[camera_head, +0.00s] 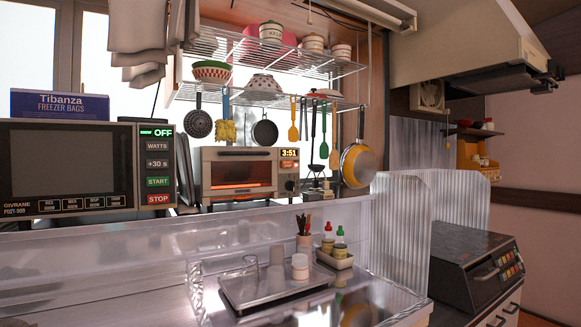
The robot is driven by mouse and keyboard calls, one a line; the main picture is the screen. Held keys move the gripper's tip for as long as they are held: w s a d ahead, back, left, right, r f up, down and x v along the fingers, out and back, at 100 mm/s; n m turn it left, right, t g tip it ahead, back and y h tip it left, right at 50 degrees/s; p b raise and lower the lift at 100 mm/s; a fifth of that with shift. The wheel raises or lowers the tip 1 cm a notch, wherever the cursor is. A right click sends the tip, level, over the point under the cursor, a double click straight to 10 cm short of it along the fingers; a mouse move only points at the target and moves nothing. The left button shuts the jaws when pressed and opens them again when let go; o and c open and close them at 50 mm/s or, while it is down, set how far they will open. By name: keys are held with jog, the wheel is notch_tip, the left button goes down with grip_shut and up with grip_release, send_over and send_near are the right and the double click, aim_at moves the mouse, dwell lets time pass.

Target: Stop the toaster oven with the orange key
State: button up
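The toaster oven (239,154) stands on the counter behind the ledge, in the middle of the view. Its window (238,175) glows orange and its door looks shut. Its display (289,153) reads 3:51. Below the display is a small orange-brown key area (289,165), too small to read, and below that a round dark knob (290,185). My gripper is not in view.
Left stands a microwave (70,172) showing OFF, with green START and red STOP keys. Utensils and an orange pan (358,166) hang right of the toaster oven. A stove unit (470,265) stands right.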

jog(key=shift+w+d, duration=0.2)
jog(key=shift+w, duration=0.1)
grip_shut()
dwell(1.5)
